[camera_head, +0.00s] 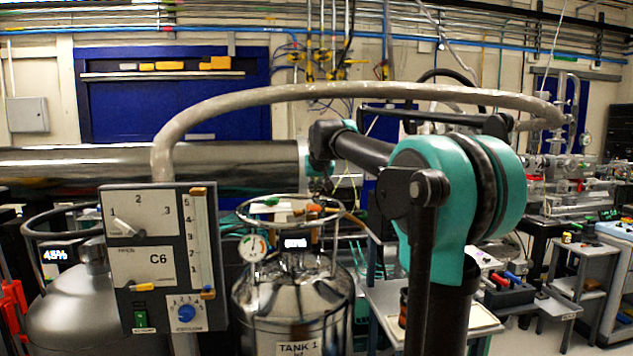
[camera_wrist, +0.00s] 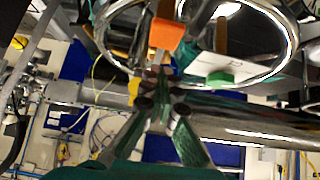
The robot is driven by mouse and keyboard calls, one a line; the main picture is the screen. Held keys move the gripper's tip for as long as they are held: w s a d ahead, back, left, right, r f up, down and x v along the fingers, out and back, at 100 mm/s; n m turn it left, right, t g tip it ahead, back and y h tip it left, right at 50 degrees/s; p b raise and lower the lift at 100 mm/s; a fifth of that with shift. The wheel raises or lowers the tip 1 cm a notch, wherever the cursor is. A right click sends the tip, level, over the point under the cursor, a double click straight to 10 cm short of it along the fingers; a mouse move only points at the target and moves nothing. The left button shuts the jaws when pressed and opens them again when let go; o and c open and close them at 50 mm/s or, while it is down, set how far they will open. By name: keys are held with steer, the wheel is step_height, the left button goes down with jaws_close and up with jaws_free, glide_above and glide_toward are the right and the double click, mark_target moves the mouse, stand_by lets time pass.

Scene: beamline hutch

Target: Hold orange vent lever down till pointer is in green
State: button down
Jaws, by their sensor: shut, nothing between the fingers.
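The steel tank labelled TANK 1 (camera_head: 292,308) stands in the middle of the head view, with a ring handle on top. A round gauge (camera_head: 253,248) with a coloured scale is on its front left; its pointer is too small to read. The orange vent lever (camera_wrist: 172,38) shows large in the wrist view, inside the ring handle (camera_wrist: 285,60). In the head view it is small and partly hidden behind the ring. My gripper (camera_wrist: 160,76) is shut and empty, with its fingertips close to the lever's lower edge; contact cannot be told. It also shows above the tank (camera_head: 319,192).
A thick hose (camera_head: 350,91) arches over the tank. A second vessel (camera_head: 80,310) is at the lower left. A cart with trays (camera_head: 385,297) stands right of the tank, behind my arm.

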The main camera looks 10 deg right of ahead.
mark_target(315, 208)
steer(key=shift+s+f, duration=0.15)
steer(key=shift+f, duration=1.6)
steer(key=shift+f, duration=0.1)
steer(key=shift+s+f+t, duration=0.25)
steer(key=shift+f+t, duration=0.35)
steer(key=shift+f, duration=0.25)
steer(key=shift+r, duration=0.1)
stand_by(0.6)
steer(key=shift+r, duration=0.8)
